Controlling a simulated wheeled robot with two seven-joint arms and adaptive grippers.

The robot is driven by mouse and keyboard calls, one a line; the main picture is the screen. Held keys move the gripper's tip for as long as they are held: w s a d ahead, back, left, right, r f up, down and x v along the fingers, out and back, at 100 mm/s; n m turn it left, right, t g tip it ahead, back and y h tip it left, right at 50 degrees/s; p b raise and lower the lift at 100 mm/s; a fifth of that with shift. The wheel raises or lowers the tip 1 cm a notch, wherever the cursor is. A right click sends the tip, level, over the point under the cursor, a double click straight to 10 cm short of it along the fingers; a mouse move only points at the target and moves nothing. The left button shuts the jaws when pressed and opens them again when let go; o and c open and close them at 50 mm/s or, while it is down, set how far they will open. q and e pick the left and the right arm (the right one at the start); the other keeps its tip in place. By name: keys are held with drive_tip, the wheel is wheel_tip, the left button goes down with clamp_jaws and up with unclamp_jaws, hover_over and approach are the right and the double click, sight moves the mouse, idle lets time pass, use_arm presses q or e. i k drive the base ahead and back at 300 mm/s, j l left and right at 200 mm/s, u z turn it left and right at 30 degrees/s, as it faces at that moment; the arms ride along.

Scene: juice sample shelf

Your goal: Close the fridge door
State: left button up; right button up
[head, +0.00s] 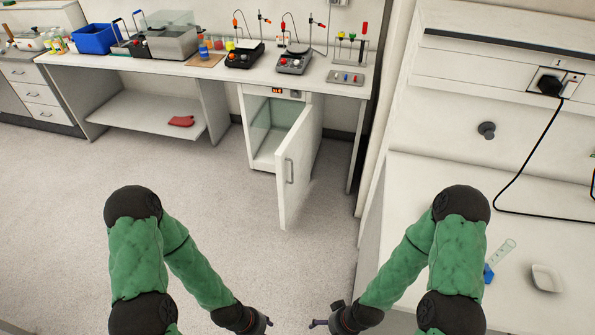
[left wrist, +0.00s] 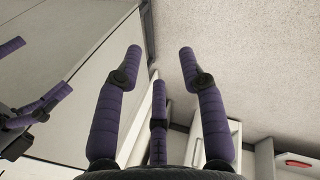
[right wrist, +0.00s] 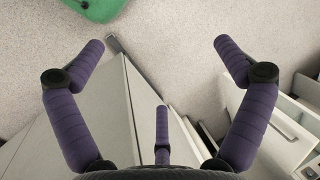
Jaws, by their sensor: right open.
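The small white fridge (head: 269,127) stands under the lab bench, and its empty pale interior shows. My left gripper (head: 269,322) is at the bottom edge of the head view, well short of the door. Its purple fingers (left wrist: 160,50) are apart with nothing between them. My right gripper (head: 314,323) is close to the left one, also away from the door. Its fingers (right wrist: 160,40) are spread wide and empty.
The bench (head: 200,66) above the fridge carries a blue bin (head: 96,39), hotplates and sample tubes. A red item (head: 181,121) lies on the low shelf left of the fridge. A white counter (head: 430,200) stands at the right. The floor (head: 215,190) before the door is clear.

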sight(293, 156)
drive_tip(key=i+j, duration=0.15)
drive_tip(key=j, duration=0.3)
drive_tip(key=i+j+z, duration=0.15)
drive_tip(key=i+j, duration=0.3)
drive_tip(key=i+j+z, duration=0.15)
drive_tip(key=i+j, duration=0.3)
drive_tip(key=j, duration=0.25)
drive_tip(key=i+l+z, duration=0.1)
drive_tip(key=i, duration=0.6)
drive_tip(key=i+l+z, duration=0.1)
drive_tip(key=i, duration=0.55)
drive_tip(key=l, duration=0.1)
